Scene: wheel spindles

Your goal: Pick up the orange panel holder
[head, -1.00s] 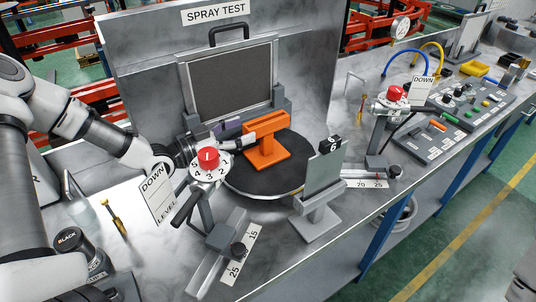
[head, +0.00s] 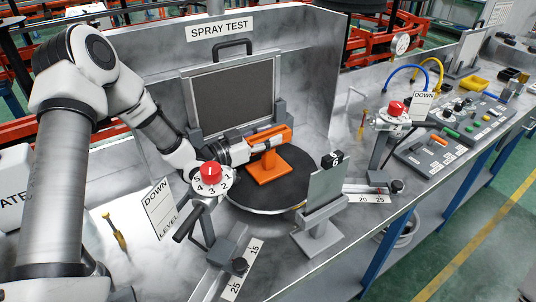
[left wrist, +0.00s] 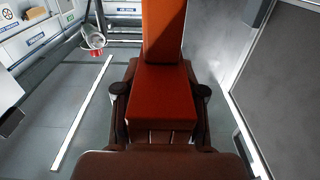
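The orange panel holder (head: 268,170) stands upright on the dark round turntable, in front of the grey framed panel. Its block also fills the middle of the left wrist view (left wrist: 160,95). My left gripper (head: 264,144) comes in from the left at the holder's upper bar. In the left wrist view, its two dark fingers (left wrist: 160,92) flank the orange block, one close along each side. Whether they press on it cannot be told. The holder's base rests on the turntable. My right gripper is not in view.
A red-knobbed dial (head: 210,173) on a stand is close below my left wrist. A grey plate on a stand (head: 320,210) is at the turntable's right front. A second red-knobbed dial (head: 396,109) stands farther right. The spray-test back wall (head: 310,70) rises behind.

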